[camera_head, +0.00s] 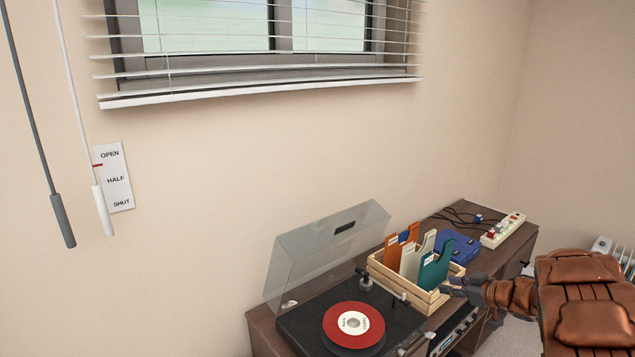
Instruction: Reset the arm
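My arm comes in from the right edge, and my gripper (458,284) is at the right side of the wooden crate (441,297), close to its corner. The gripper is small and dark here, so I cannot tell whether its fingers are open or shut, or whether it touches the crate. The crate holds an orange divider (393,248), a cream divider (411,262) and a teal divider (436,269), all standing upright.
A turntable (300,325) with a red-labelled record (354,325) and a raised clear lid (318,246) sits left of the crate on a dark cabinet (262,325). Behind are a blue case (459,247) and a power strip (503,230).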

